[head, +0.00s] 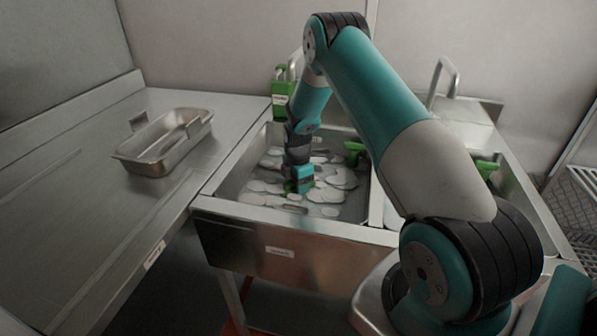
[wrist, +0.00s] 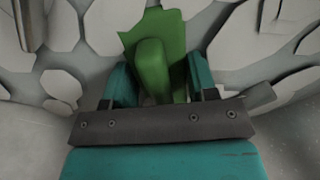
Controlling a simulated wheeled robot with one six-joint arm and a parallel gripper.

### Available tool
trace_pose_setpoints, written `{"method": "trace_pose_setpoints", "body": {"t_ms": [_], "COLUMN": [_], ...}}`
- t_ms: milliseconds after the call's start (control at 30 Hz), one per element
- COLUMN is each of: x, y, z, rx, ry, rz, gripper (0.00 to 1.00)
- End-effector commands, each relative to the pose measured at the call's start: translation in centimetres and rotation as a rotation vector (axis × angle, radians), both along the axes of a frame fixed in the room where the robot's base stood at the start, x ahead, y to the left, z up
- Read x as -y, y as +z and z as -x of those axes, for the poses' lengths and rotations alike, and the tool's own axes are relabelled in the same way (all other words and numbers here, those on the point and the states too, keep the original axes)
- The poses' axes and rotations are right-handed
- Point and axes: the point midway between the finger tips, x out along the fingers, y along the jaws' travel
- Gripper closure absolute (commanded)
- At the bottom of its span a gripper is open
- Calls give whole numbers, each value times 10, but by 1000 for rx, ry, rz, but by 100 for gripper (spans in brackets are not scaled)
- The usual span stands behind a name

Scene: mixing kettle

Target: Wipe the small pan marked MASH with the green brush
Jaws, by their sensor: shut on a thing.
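My gripper (head: 300,182) is low inside the left sink basin, pointing down. In the wrist view, my gripper (wrist: 157,90) is shut on the green brush (wrist: 155,70), whose green block sits between the two teal fingers. In the head view only a sliver of green shows beside the fingers. Its bristles are hidden, and I cannot tell whether it touches the surface below. A small metal pan (head: 150,164) with raised tabs stands on the left counter. I see no readable MASH mark on it.
The left basin (head: 215,196) holds many pale flat patches. A green item (head: 353,148) lies at its back right, another (head: 487,168) in the right basin. A green container (head: 284,103) stands behind the basin. A metal tap (head: 447,72) rises behind. The left counter (head: 75,225) has free room.

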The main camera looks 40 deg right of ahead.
Motion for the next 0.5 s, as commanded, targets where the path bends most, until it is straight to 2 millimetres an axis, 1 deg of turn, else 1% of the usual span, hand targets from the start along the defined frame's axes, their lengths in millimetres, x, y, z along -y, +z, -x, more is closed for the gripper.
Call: {"method": "trace_pose_setpoints", "body": {"t_ms": [33, 300, 500], "x": [-1, -7, -9], "y": [8, 32, 38], "z": [-1, -3, -4], "rx": [1, 2, 1], "ry": [2, 11, 13], "rz": [0, 0, 0], "gripper": [70, 70, 70]}}
